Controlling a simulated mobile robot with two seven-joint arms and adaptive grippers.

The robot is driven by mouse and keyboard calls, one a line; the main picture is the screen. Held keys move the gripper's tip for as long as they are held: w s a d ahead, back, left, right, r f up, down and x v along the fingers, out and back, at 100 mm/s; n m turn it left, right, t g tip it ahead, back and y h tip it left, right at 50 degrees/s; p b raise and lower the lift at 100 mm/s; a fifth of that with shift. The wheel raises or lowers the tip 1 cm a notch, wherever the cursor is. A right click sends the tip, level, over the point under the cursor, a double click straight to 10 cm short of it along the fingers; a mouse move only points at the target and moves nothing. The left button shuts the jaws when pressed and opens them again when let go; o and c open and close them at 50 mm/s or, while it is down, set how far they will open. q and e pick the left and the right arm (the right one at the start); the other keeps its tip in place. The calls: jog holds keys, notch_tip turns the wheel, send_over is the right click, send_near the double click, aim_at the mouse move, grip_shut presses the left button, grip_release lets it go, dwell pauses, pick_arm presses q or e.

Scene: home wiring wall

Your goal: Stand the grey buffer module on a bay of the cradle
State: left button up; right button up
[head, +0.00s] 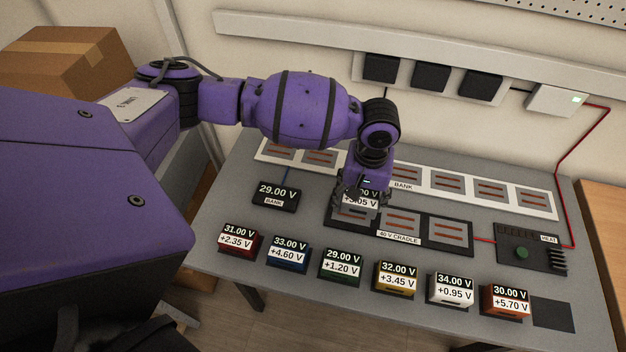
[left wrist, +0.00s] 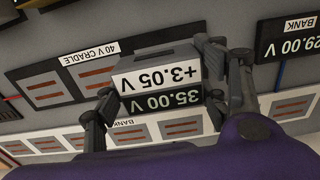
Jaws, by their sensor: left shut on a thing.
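The grey buffer module (head: 357,208) is marked 35.00 V and +3.05 V. My left gripper (head: 364,200) is shut on it, with a finger on each side. It also shows, upside down, in the left wrist view (left wrist: 158,60). The dark 40 V cradle (head: 427,243) lies on the table with its middle bay (head: 403,222) and right bay (head: 450,232) bare. The module is over the cradle's left end and hides the left bay. I cannot tell whether it touches the bay or hangs just above. My right gripper is not in view.
A row of coloured modules, such as the green one (head: 342,267) and the yellow one (head: 396,277), stands along the table's front. The bank strip (head: 437,181) lies behind the cradle. A 29.00 V bank display (head: 277,196) is at left, a heat box (head: 530,249) at right.

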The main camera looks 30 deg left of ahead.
aim_at(354, 204)
pick_arm(q)
jog(key=shift+w+a+f, duration=0.5)
jog(key=shift+a+f, duration=0.1)
jog(key=shift+f, duration=0.2)
jog(key=shift+w+a+f, duration=0.1)
jog(key=shift+f, duration=0.8)
jog(key=shift+w+a+f, duration=0.1)
jog(key=shift+f, duration=0.75)
jog(key=shift+s, duration=0.1)
jog(key=shift+f, duration=0.15)
jog(key=o, duration=1.3)
notch_tip(354, 204, up, 12)
jog(key=shift+r+p, duration=0.2)
jog(key=shift+p, duration=0.2)
